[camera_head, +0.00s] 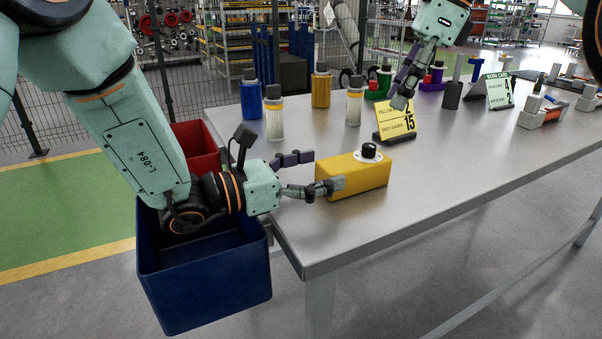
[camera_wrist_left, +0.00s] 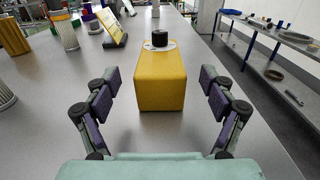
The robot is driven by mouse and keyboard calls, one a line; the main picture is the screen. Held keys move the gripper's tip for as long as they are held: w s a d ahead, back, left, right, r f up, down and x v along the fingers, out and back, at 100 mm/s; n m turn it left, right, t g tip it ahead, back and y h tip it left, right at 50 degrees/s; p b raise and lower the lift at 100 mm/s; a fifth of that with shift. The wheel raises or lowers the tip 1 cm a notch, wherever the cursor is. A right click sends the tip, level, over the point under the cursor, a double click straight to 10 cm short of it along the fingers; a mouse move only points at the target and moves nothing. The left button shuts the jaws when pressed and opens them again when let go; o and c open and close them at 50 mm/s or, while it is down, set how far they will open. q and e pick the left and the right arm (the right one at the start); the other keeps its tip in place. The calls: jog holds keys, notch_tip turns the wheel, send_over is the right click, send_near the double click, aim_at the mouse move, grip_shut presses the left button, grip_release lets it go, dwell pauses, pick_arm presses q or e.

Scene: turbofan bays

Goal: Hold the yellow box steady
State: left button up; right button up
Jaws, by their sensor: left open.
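The yellow box (camera_head: 352,176) lies on the grey table near its front left edge, with a black knob (camera_head: 369,150) on a white dial on top. In the left wrist view the box (camera_wrist_left: 161,82) stands ahead, between the line of the two fingers. My left gripper (camera_head: 322,172) is open at the box's left end, with one finger overlapping the box's near side in the head view. In the left wrist view the fingers (camera_wrist_left: 158,100) are spread wider than the box, with gaps on both sides. My right gripper (camera_head: 402,92) hangs over the table behind the yellow card; its fingers look close together.
A yellow sign card (camera_head: 396,120) stands just behind the box. A blue bin (camera_head: 205,285) and a red bin (camera_head: 196,146) are left of the table. The table right of the box is clear.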

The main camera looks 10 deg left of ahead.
pick_arm(q)
jog(key=shift+x, duration=1.5)
jog(key=shift+c, duration=0.2)
jog(key=c, duration=1.5)
pick_arm(e)
jog(key=shift+o, duration=1)
jog(key=shift+d+f, duration=0.1)
jog(key=shift+f, duration=0.15)
jog(key=m+t+y, duration=0.2)
jog(key=t+y, duration=0.2)
jog(key=y, duration=0.9)
send_near(370, 145)
jog(key=shift+s+d+r, duration=0.2)
jog(key=shift+s+d, duration=0.05)
jog(key=shift+s, duration=0.5)
jog(key=shift+s+d+f+m+t, duration=0.1)
jog(key=shift+d+f+m+t, duration=0.15)
jog(key=shift+m+t, duration=0.25)
jog(key=shift+s+d+f+m+t, duration=0.1)
jog(key=shift+d+f+m+t, duration=0.25)
jog(key=shift+t, duration=0.25)
jog(key=x, duration=1.2)
jog(key=shift+a, duration=0.1)
